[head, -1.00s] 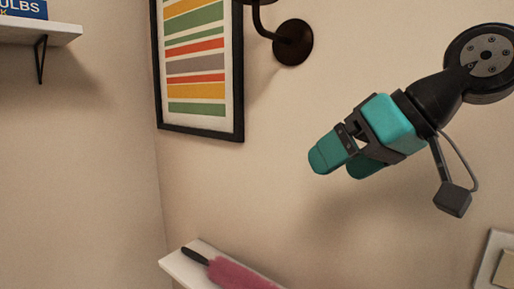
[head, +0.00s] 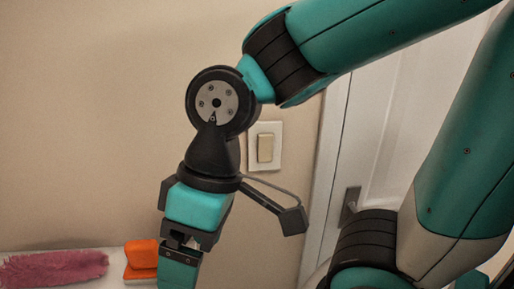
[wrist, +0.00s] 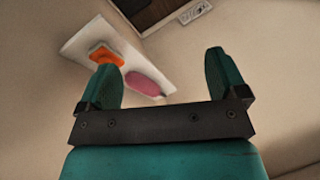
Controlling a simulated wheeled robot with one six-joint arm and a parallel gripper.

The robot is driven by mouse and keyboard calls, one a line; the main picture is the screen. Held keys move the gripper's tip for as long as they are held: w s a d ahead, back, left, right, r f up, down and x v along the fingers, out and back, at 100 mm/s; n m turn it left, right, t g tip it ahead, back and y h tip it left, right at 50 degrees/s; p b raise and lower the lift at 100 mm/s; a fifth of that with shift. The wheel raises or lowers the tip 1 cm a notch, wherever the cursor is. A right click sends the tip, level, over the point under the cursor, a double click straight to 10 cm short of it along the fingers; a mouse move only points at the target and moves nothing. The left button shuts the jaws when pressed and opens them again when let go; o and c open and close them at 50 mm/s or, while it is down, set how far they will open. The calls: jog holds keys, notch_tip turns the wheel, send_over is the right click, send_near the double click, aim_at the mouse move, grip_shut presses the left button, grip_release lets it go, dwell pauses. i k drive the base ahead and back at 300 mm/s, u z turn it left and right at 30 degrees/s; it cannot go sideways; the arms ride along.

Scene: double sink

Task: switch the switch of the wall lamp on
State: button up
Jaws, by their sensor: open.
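A beige wall switch (head: 265,148) on a white plate is on the wall in the head view, just right of my wrist and left of the door frame. Which way its rocker is set cannot be told. The wall lamp is not in view now. My gripper (head: 180,268) points down, below and left of the switch and apart from it. Part of it is cut off by the lower picture edge. In the wrist view my gripper (wrist: 160,65) has its two fingers spread wide with nothing between them. The switch does not show in the wrist view.
A white shelf (head: 30,258) at lower left bears a pink duster (head: 52,268) and an orange object (head: 141,259), near my gripper. A white door (head: 385,120) with a dark handle (head: 348,205) is at right, partly behind my arm. The wall above the shelf is bare.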

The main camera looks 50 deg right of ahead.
aim_at(265, 141)
jog(key=z, duration=2.8)
jog(key=k, duration=0.7)
jog(key=u, duration=1.55)
